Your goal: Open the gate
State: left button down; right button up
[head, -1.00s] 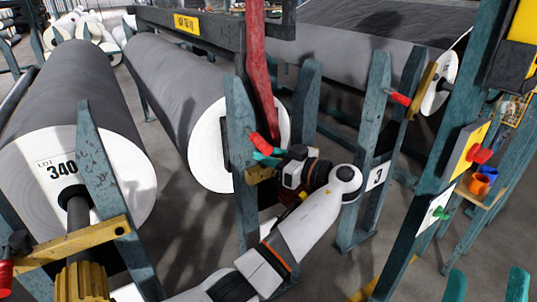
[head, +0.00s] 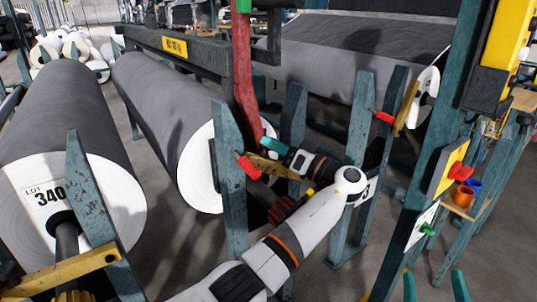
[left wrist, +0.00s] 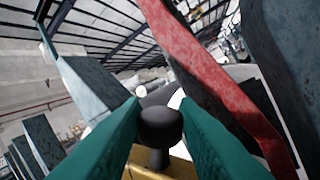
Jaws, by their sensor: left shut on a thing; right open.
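The gate at the middle roll is a short yellow bar (head: 272,167) by a blue-grey post (head: 230,185) with a red peg (head: 248,166). In the head view it slopes down to the right. In the left wrist view my left gripper (left wrist: 160,125) has its teal fingers shut on the gate's black knob (left wrist: 160,124), with the yellow bar (left wrist: 150,168) below. The left gripper also shows in the head view (head: 282,152), where the knob is hidden. My right gripper (head: 435,288) is open and empty at the bottom edge, far from the gate.
A red lever (head: 244,75) hangs close above the gate. The middle grey roll (head: 165,110) lies behind it. Another roll (head: 65,125) with a yellow bar (head: 60,274) stands left.

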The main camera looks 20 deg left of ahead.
pick_arm(q)
jog(key=shift+w+d+r+m, duration=0.3)
jog(key=shift+w+r+m, duration=0.1)
jog(key=shift+m, duration=0.1)
pick_arm(e)
jog(key=shift+s+r, duration=0.15)
jog(key=shift+r, duration=0.05)
